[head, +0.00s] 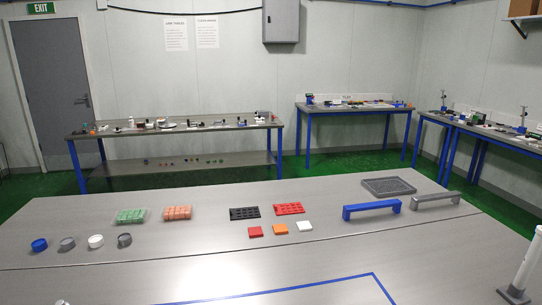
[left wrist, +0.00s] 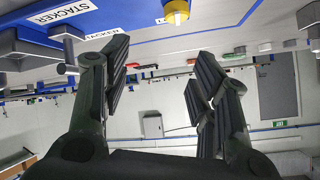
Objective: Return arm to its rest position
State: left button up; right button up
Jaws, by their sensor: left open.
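My left gripper (left wrist: 162,72) shows in the left wrist view, its two dark padded fingers wide apart with nothing between them. The picture is upside down, with a bench surface along the top and the room's wall beyond. Neither gripper shows in the head view. My right gripper is not seen in either view.
The grey table (head: 240,290) in the head view holds round caps, green and orange blocks, black and red trays, small tiles, a blue handle (head: 372,208) and a grey handle (head: 435,200). A white post (head: 524,260) stands at right. A yellow object (left wrist: 176,12) is near the fingers' view.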

pick_arm(q)
jog(key=s+f+n+g+h, duration=0.1)
jog(key=s+f+g, duration=0.3)
jog(key=s, duration=0.5)
jog(key=s+f+g, duration=0.4)
jog(key=s+f, duration=0.1)
jog(key=s, duration=0.3)
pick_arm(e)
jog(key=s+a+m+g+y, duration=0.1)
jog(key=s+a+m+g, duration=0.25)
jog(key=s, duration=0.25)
pick_arm(q)
notch_tip(320, 180, down, 25)
jog(key=s, duration=0.1)
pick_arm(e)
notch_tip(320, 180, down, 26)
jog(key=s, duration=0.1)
pick_arm(q)
jog(key=s+a+f+g, duration=0.2)
jog(key=s+a+f, duration=0.1)
jog(key=s+f, duration=1.3)
jog(key=shift+s+f, duration=0.2)
jog(key=shift+s, duration=0.2)
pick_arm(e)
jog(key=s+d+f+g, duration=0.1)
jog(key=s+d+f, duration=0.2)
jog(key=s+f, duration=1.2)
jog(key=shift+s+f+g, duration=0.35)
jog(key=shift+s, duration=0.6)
